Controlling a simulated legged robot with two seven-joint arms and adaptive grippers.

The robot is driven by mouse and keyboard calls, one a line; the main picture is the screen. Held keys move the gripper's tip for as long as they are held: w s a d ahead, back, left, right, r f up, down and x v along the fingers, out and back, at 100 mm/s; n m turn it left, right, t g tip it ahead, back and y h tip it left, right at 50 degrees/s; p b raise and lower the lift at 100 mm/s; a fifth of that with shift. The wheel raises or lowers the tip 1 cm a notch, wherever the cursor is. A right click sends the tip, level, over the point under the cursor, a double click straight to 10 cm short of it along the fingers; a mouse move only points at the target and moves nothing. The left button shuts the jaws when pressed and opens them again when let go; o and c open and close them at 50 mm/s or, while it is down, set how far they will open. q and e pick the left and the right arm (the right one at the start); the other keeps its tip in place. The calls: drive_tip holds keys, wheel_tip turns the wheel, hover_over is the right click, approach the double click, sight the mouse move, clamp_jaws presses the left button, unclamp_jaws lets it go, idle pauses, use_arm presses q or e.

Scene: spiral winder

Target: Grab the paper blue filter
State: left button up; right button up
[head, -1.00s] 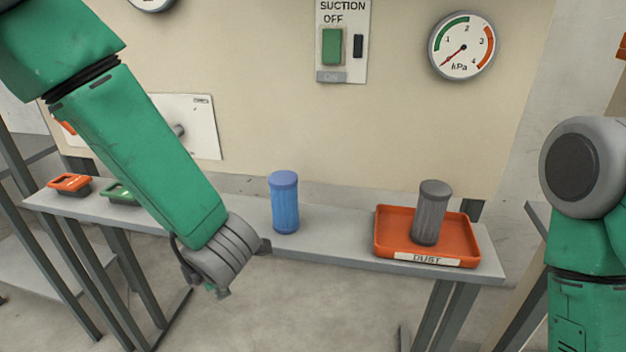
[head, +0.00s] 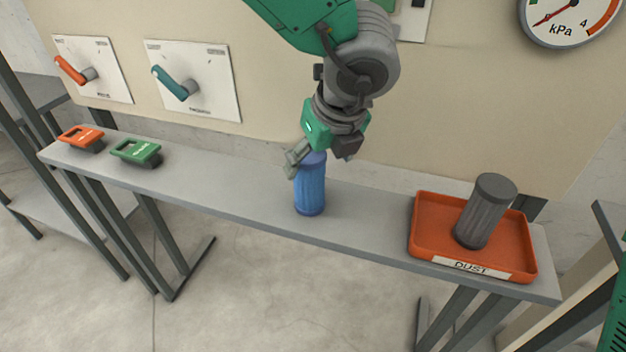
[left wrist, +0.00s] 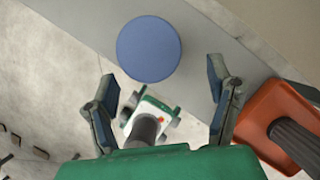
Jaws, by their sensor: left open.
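The blue filter (head: 311,188) is a pleated cylinder standing upright on the grey shelf. In the left wrist view its round blue top (left wrist: 148,49) shows above and between the fingers. My left gripper (head: 322,165) is over the filter's top, pointing down, with its fingers apart. In the left wrist view the fingers (left wrist: 165,90) are spread with nothing between their tips, and the filter top lies just beyond them. In the head view one finger overlaps the filter's upper left edge; I cannot tell whether it touches. My right gripper is not in view.
An orange dust tray (head: 424,252) with a grey filter (head: 485,212) stands on the shelf (head: 235,197) to the right. Orange (head: 82,137) and green (head: 136,151) handled items sit at the left. Two lever panels and a gauge are on the wall behind.

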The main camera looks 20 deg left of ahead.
use_arm(q)
drive_tip(key=shift+w+a+f, duration=0.25)
drive_tip(key=shift+a+f, duration=0.2)
drive_tip(key=shift+f, duration=0.2)
drive_tip(key=x, duration=0.4)
drive_tip(key=shift+a+f, duration=0.1)
drive_tip(key=shift+w+f, duration=0.15)
drive_tip(key=shift+f, duration=0.1)
drive_tip(key=shift+c, duration=0.4)
drive_tip(key=shift+a, duration=0.1)
drive_tip(key=c, duration=1.3)
